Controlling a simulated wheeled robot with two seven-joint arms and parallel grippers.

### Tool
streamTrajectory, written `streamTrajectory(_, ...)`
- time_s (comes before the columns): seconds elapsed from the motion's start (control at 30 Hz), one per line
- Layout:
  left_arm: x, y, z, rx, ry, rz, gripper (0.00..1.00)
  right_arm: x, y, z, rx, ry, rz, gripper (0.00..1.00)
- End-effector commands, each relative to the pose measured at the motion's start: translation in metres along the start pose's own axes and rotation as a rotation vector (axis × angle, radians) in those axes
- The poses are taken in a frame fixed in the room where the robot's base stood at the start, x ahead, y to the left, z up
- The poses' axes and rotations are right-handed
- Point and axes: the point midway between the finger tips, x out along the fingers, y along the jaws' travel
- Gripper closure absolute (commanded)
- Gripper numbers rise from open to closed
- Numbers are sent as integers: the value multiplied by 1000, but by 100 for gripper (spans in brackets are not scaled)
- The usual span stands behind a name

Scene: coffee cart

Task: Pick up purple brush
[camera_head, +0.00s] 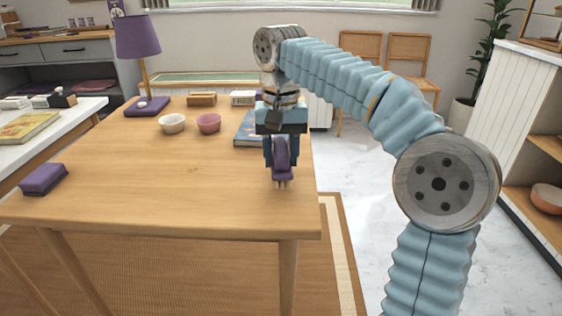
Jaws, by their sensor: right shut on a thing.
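The purple brush (281,165) has a purple body with pale bristles at its lower end. It is near the right edge of the wooden table, pointing down. My right gripper (281,150) comes from above and is shut on the brush, with a finger on each side of it. I cannot tell whether the bristles touch the table top. My left gripper is not in view.
The wooden table (180,190) is clear around its middle. A purple block (43,179) lies at its left edge. A white bowl (171,123), a pink bowl (208,123), a blue book (246,130) and a purple lamp (138,38) stand farther back.

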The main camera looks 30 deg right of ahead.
Motion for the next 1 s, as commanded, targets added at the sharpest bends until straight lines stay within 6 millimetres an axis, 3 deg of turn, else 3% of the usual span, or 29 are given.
streamTrajectory(0.23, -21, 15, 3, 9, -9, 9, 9, -68, -42, 31, -7, 3, -2, 87)
streamTrajectory(0.4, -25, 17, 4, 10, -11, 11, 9, -84, -78, 58, -8, 1, 0, 87)
streamTrajectory(0.6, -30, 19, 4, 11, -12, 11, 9, -98, -104, 78, -4, 0, 0, 87)
streamTrajectory(1.0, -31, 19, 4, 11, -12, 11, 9, -100, -112, 84, 0, 0, 0, 87)
